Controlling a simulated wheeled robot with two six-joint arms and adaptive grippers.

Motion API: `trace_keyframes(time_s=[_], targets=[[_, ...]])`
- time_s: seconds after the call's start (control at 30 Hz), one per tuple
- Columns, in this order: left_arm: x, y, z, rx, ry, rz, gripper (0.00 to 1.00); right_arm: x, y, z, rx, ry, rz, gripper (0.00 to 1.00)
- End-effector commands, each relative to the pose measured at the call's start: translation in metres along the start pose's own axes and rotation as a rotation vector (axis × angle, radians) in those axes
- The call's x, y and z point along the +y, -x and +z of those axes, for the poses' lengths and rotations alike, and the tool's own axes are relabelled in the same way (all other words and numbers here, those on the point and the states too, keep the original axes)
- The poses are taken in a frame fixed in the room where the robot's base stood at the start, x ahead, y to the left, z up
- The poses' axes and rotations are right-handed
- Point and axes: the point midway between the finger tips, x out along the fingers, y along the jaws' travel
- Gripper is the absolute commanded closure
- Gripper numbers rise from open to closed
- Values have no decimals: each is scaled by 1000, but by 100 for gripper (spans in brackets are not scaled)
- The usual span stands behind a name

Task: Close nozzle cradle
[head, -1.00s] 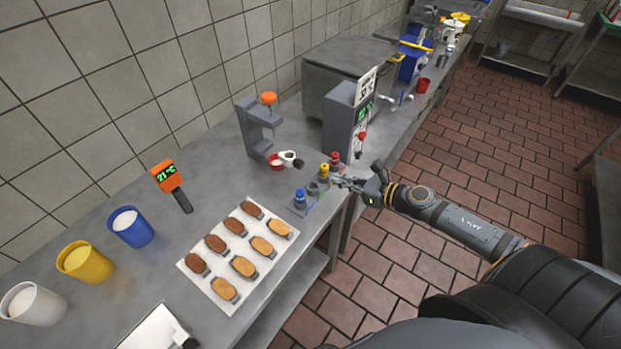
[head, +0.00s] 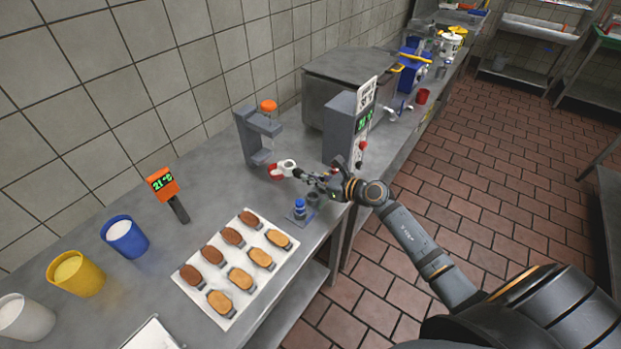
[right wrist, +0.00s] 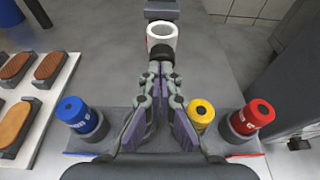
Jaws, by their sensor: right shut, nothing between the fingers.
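The nozzle cradle is a white ring (head: 285,167) with a black knob, low in front of a grey stand (head: 249,139) with an orange top knob. In the right wrist view the white ring (right wrist: 161,36) stands straight ahead, its black knob (right wrist: 165,52) pointing toward me. My right gripper (head: 310,180) is shut and empty, its tips (right wrist: 160,68) just short of or against the knob; I cannot tell whether they touch. A red part (head: 275,170) shows beside the ring, partly hidden by it. My left gripper is out of view.
Below my right gripper is a nozzle rack with blue (right wrist: 75,113), yellow (right wrist: 201,113) and red (right wrist: 252,117) nozzles. A tray of bread pieces (head: 240,212) lies to the left. A grey dispenser box (head: 343,128) stands at the right.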

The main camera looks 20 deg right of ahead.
Motion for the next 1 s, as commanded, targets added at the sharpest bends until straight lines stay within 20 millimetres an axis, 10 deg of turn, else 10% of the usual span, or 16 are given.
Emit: trace_keyframes(time_s=[0.53,1.0], targets=[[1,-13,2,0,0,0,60,0,-57,18,-4,-1,-1,100],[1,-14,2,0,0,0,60,-2,-60,19,-3,1,-1,100]])
